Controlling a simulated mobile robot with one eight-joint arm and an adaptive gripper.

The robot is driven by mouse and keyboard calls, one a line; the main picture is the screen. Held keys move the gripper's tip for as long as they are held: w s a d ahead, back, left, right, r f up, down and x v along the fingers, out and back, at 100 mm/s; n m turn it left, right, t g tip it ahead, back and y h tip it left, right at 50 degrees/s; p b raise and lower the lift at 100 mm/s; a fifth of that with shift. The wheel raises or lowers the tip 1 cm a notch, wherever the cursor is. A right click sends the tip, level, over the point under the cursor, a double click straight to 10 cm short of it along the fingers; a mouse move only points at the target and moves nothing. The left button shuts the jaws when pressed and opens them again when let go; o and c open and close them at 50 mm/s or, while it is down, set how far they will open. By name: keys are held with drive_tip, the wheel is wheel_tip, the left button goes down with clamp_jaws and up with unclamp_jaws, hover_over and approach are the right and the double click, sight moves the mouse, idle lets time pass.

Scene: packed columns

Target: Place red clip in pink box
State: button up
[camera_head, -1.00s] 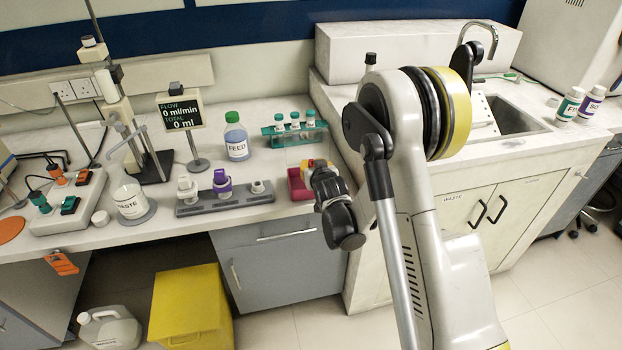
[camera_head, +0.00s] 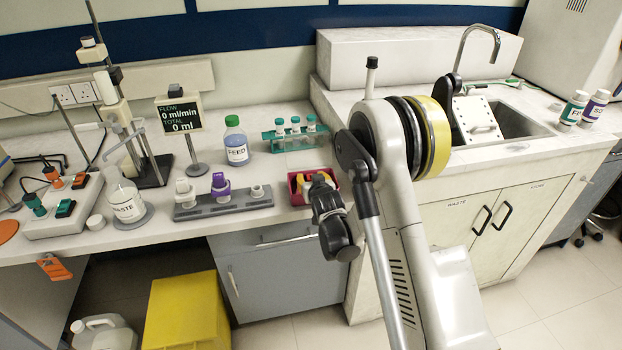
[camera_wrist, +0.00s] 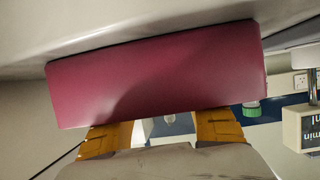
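The pink box (camera_head: 297,196) stands on the bench just right of the grey rack, partly hidden behind my gripper (camera_head: 311,183). My gripper reaches down at the box, and yellow finger parts show at its opening. In the wrist view, the box's wall (camera_wrist: 155,75) fills much of the picture, and the yellow-orange fingers of my gripper (camera_wrist: 165,127) stand apart. The wall hides their tips. Nothing is seen held in the visible gap. I cannot make out a red clip in either view; the inside of the box is mostly hidden.
The grey rack (camera_head: 222,207) with white and purple pieces stands left of the box. A teal tube rack (camera_head: 296,138) and a FEED bottle (camera_head: 236,142) stand behind. The sink (camera_head: 512,122) is at the right. The bench front edge is close to the box.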

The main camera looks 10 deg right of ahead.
drive_tip(key=shift+r, duration=0.2)
drive_tip(key=shift+s+r, duration=0.15)
drive_tip(key=shift+s, duration=0.2)
drive_tip(key=s+r+g, duration=0.1)
drive_tip(key=s+r, duration=0.6)
drive_tip(key=s, duration=0.4)
drive_tip(key=s+r+g, duration=0.2)
drive_tip(key=s+r, duration=0.6)
drive_tip(key=s, duration=0.2)
drive_tip(key=s+r+g, duration=0.1)
drive_tip(key=s+g, duration=0.2)
drive_tip(key=s, duration=1.7)
drive_tip(key=shift+s+r+n+y, duration=0.2)
drive_tip(key=shift+n+y, duration=0.1)
drive_tip(key=shift+y, duration=0.1)
